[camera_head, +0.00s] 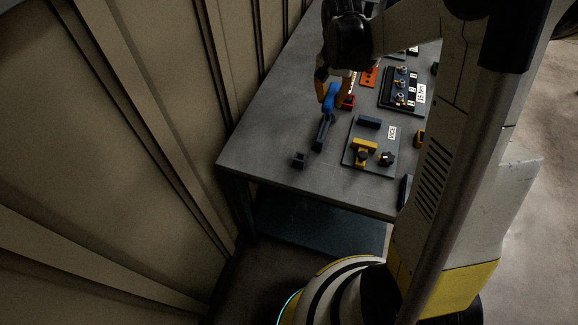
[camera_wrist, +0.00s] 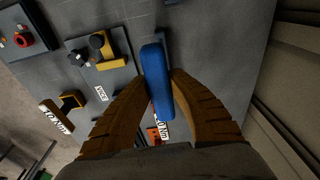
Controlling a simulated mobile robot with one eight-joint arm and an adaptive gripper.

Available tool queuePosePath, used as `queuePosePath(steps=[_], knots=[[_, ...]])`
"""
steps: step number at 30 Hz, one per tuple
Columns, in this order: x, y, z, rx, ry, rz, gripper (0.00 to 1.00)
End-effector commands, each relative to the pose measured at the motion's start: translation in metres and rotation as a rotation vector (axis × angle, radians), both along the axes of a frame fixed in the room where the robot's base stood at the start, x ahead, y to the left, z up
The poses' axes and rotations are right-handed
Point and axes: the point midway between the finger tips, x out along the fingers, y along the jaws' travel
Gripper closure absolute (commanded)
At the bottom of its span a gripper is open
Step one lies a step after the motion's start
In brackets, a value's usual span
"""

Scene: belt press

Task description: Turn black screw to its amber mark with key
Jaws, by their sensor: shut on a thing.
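My gripper (camera_head: 330,86) is shut on a blue handle (camera_head: 329,99), which I take to be the key. In the wrist view the blue handle (camera_wrist: 157,82) lies between the two brown fingers of my gripper (camera_wrist: 160,88). Its working end is not clear. It is above or beside a long dark block (camera_head: 322,134) on the table; I cannot tell whether they touch. A dark plate (camera_head: 386,99) at the back right bears several small screw-like posts (camera_head: 400,84). I cannot tell which is the black screw, and no amber mark is distinct.
A vice plate (camera_head: 350,158) with a yellow vice (camera_head: 365,146) and a black knob (camera_head: 387,158) sits to the right. A small dark block (camera_head: 300,159) stands near the left front. Red (camera_head: 348,102) and orange (camera_head: 368,77) items lie behind. The table's left side is clear, beside a ribbed wall.

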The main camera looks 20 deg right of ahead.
Motion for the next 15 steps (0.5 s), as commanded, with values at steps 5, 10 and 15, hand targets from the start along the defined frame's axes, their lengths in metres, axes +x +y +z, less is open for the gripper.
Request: queuePosePath(steps=[5,10,15], knots=[[0.0,0.0,0.0,0.0,0.0,0.001,1.0],[-0.008,0.015,-0.011,0.0,0.0,0.004,1.0],[-0.027,0.052,-0.037,0.0,0.0,0.007,1.0]])
